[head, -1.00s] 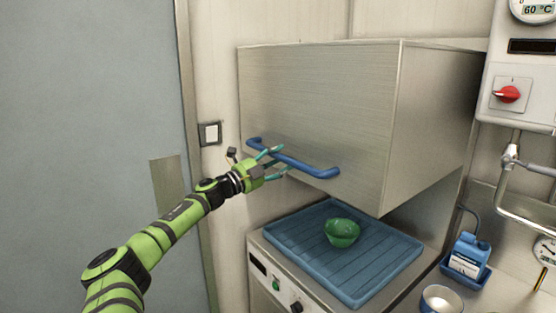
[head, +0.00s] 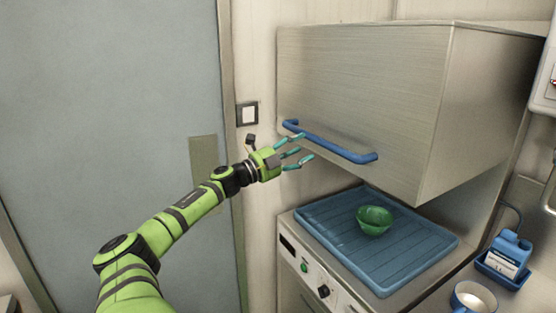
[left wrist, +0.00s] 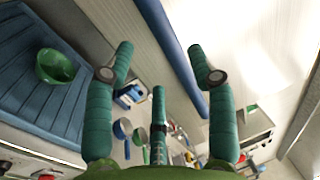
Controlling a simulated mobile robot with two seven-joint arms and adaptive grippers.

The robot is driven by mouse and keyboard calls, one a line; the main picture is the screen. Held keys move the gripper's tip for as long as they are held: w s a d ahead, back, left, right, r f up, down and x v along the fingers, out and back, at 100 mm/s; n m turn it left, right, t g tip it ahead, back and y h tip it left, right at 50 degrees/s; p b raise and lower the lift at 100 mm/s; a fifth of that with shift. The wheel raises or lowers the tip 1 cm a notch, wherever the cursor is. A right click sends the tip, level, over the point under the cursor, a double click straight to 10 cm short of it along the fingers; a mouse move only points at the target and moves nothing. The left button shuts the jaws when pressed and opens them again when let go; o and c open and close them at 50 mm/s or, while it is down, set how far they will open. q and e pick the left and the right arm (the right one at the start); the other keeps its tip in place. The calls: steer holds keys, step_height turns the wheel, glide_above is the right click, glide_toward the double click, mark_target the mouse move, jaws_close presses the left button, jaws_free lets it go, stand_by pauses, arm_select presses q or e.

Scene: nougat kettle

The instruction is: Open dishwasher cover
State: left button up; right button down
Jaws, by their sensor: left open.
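The dishwasher cover (head: 365,85) is a steel box-shaped hood, raised above the blue rack (head: 445,242) with a clear gap between them. A blue bar handle (head: 335,143) runs along its lower front; it also shows in the left wrist view (left wrist: 172,48). My left gripper (head: 297,151) is open and empty, just below and in front of the handle's left part. In the left wrist view the handle passes between the spread fingers (left wrist: 163,70), beyond their tips; contact cannot be made out. My right gripper is not in view.
A green bowl (head: 374,220) sits on the rack. A blue canister (head: 508,252) and a white-and-blue cup (head: 473,298) stand at the lower right. A grey door (head: 110,110) and a wall switch (head: 247,113) are to the left.

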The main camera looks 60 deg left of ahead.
arm_select(q)
steer(key=s+f, duration=0.1)
steer(key=s, duration=0.5)
steer(key=shift+s+f, duration=0.15)
steer(key=shift+s, duration=0.1)
steer(key=shift+a+f, duration=0.1)
steer(key=shift+a, duration=0.05)
